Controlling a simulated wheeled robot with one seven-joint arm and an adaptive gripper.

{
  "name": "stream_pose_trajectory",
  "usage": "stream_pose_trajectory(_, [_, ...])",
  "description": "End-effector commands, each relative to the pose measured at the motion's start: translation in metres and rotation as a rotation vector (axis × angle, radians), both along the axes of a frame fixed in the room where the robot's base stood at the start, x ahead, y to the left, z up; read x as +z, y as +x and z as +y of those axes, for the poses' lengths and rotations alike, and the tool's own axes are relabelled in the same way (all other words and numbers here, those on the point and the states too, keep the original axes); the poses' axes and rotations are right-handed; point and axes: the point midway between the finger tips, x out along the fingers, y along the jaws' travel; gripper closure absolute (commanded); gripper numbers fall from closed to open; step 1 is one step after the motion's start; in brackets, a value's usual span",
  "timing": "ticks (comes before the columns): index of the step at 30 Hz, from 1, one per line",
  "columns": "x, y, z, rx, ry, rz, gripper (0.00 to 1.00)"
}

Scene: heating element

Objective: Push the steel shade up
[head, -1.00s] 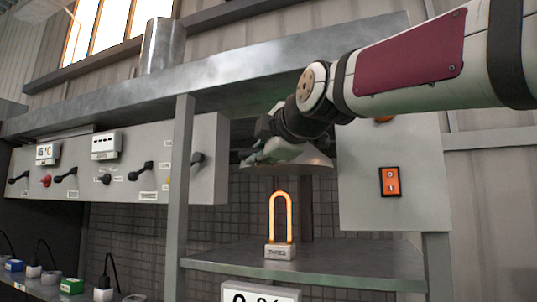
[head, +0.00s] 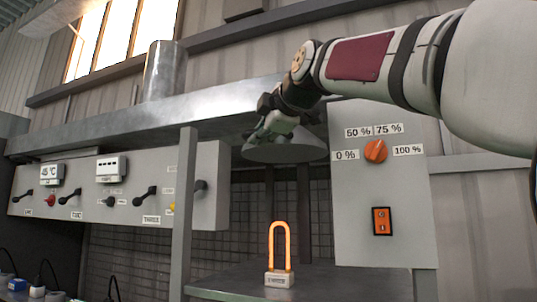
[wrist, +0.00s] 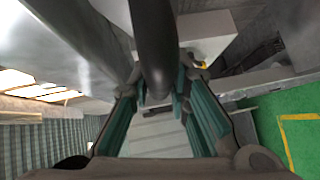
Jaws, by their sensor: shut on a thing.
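The steel shade (head: 288,151) is a wide grey bell hanging under the metal hood in the head view. It is well above the glowing orange heating element (head: 280,246), with a clear gap between them. My gripper (head: 262,134) is at the shade's upper left side, close under the hood's edge. In the wrist view my gripper (wrist: 160,100) has its teal fingers around a dark rounded bar (wrist: 152,40), which seems to be part of the shade's fitting. The exact contact is hidden in the head view.
The metal hood (head: 110,116) is just above my gripper. A grey panel with an orange knob (head: 375,151) and an orange switch (head: 382,221) stands right. A post (head: 184,220) and a lever panel (head: 120,190) stand left. The shelf (head: 330,283) is below.

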Motion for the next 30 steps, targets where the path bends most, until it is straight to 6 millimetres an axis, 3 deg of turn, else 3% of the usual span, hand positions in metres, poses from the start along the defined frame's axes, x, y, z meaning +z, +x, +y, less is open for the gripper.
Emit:
stream_pose_trajectory(2, [0.01, -0.002, -0.001, -0.001, 0.006, -0.007, 1.0])
stream_pose_trajectory(13, [0.013, -0.002, -0.001, 0.001, 0.008, -0.012, 1.0])
stream_pose_trajectory(14, [0.013, -0.002, -0.001, 0.001, 0.008, -0.013, 0.76])
stream_pose_trajectory(16, [0.013, -0.002, -0.001, 0.001, 0.008, -0.013, 0.62])
stream_pose_trajectory(25, [0.01, -0.001, -0.001, 0.001, 0.004, -0.005, 0.62])
stream_pose_trajectory(30, [0.012, -0.012, -0.006, 0.001, 0.004, -0.006, 0.62])
